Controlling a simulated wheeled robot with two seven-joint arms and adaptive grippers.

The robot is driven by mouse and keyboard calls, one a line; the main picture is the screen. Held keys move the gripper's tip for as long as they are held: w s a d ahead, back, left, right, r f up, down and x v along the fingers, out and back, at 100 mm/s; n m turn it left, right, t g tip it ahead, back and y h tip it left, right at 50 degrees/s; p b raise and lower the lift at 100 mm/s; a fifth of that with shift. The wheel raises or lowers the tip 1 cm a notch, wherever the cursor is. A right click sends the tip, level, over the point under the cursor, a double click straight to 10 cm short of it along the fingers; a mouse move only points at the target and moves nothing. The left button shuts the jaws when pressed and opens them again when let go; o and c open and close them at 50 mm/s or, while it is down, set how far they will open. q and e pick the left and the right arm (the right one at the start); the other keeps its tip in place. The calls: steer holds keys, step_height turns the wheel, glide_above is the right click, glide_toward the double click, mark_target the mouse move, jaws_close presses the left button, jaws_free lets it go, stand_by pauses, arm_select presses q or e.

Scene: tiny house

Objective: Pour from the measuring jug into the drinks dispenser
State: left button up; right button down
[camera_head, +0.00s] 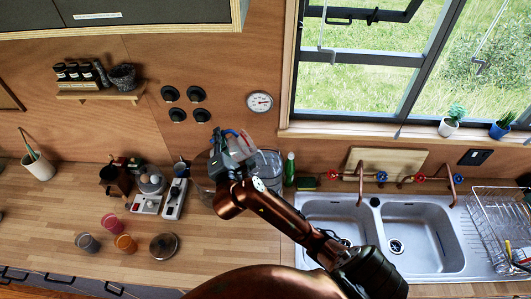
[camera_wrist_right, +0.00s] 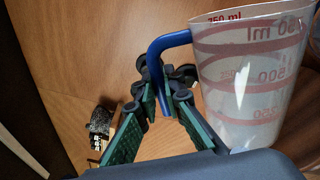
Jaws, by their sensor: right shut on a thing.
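The measuring jug (camera_head: 242,146) is clear with red markings and a blue handle. My right gripper (camera_head: 221,146) is shut on its handle and holds it above the back of the counter. In the right wrist view the jug (camera_wrist_right: 250,80) fills the right side, its handle between the green-padded fingers (camera_wrist_right: 166,103). I cannot tell its contents or exact tilt. A clear container (camera_head: 270,168), seemingly the drinks dispenser, stands just right of and behind my right wrist, partly hidden by the arm. The jug overlaps its left edge in the picture. My left gripper is not in view.
A double sink (camera_head: 397,247) and dish rack (camera_head: 500,225) lie to the right. A green bottle (camera_head: 290,168) stands beside the clear container. A spice shelf (camera_head: 100,95) hangs above.

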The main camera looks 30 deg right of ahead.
steer(key=shift+s+d+r, duration=0.1)
steer(key=shift+d+r, duration=0.05)
steer(key=shift+r, duration=0.15)
stand_by(0.4)
